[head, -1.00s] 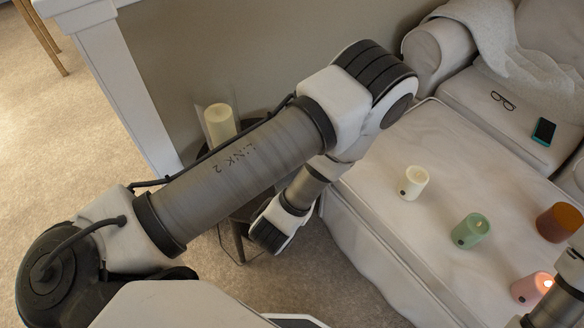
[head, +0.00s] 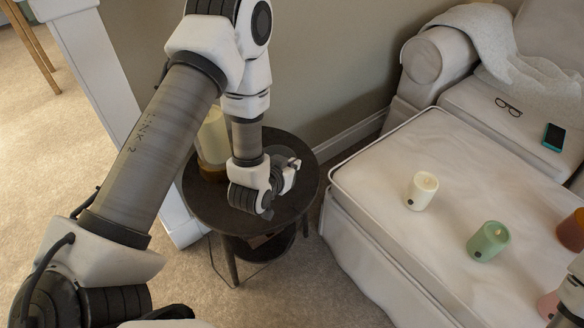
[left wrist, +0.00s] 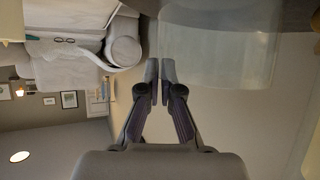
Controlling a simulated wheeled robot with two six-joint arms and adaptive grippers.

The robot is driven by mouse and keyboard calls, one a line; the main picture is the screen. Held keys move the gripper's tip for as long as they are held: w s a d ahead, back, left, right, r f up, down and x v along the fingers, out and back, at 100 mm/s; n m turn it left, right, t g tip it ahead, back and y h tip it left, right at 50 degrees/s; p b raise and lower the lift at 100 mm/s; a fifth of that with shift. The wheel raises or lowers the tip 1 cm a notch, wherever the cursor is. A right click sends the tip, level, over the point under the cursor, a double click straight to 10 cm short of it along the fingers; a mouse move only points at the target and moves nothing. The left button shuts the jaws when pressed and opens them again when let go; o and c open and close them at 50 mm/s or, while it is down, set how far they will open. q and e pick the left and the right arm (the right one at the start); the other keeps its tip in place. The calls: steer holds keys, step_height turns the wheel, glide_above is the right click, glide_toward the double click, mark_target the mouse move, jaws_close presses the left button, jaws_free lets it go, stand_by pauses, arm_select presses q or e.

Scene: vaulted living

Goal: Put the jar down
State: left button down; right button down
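The jar (left wrist: 225,45) is a wide, clear greenish glass vessel at the upper right of the left wrist view, which is upside down. My left gripper (head: 291,176) is over the round dark side table (head: 222,214). In the left wrist view its two fingers (left wrist: 160,82) are nearly together at the jar's near edge, with the glass edge in the narrow gap between them. In the head view the clear jar is hard to make out around the gripper, and I cannot tell whether it touches the table. Only part of my right arm shows at the lower right; its gripper is not clearly seen.
White (head: 422,191), green (head: 488,241), amber (head: 571,230) and pink (head: 547,305) candles stand on the pale ottoman (head: 375,210). The sofa holds glasses (head: 508,106) and a phone (head: 554,137).

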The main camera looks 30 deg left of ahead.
arm_select(q)
steer(key=c, duration=1.3)
jaws_free()
steer(key=a+p+v, duration=0.1)
steer(key=p+v, duration=0.8)
steer(key=v, duration=0.3)
steer(key=s+d+f+g, duration=0.1)
steer(key=s+f+g, duration=0.3)
steer(key=s, duration=0.2)
steer(key=s+d+f+g, duration=0.1)
steer(key=s+f+g, duration=0.3)
steer(key=s, duration=0.1)
steer(key=s+d+f+g, duration=0.2)
steer(key=s+f+g, duration=0.2)
steer(key=s, duration=0.2)
steer(key=shift+s+f+h, duration=0.25)
steer(key=shift+s+h, duration=0.05)
